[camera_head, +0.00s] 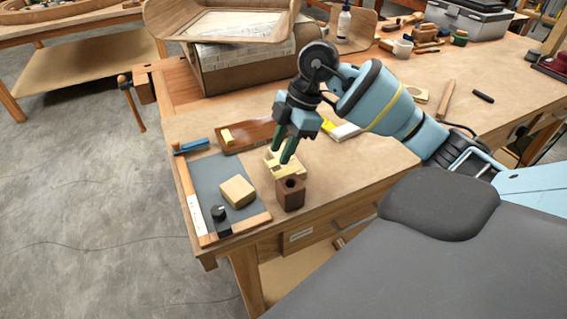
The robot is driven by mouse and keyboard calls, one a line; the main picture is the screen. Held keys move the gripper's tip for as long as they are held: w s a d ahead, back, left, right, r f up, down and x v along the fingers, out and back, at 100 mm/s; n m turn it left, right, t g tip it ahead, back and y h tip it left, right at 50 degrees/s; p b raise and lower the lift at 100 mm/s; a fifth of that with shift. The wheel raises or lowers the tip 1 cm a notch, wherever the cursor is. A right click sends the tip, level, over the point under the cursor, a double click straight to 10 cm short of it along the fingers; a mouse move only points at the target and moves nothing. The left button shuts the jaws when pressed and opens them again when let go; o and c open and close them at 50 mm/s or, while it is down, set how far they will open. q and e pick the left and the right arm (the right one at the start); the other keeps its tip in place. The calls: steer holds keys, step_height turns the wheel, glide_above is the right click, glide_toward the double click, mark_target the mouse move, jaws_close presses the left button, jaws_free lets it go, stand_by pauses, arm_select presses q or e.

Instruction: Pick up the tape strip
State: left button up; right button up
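My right gripper (282,152) reaches down over the front left of the workbench. Its two dark green fingers stand apart, with a gap between them. Just below the fingertips are pale yellow pieces (272,163), which look like the tape strips; I cannot tell the single strips apart. The fingers partly cover them, and I cannot tell whether the fingertips touch them. A dark brown block with a round hole (291,194) stands directly in front of these pieces. My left gripper is not in view.
A grey board with wooden edges (208,176) lies to the left, bearing a light wooden block (238,191) and a black knobbed piece (220,217). Behind are a brown tray (252,135), a blue tool (191,146) and a large box (235,73). The benchtop right of the brown block is clear.

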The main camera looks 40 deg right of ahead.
mark_target(273, 173)
steer(key=x, duration=0.5)
steer(key=shift+s+d+f, duration=0.1)
steer(key=shift+f, duration=0.05)
steer(key=c, duration=0.5)
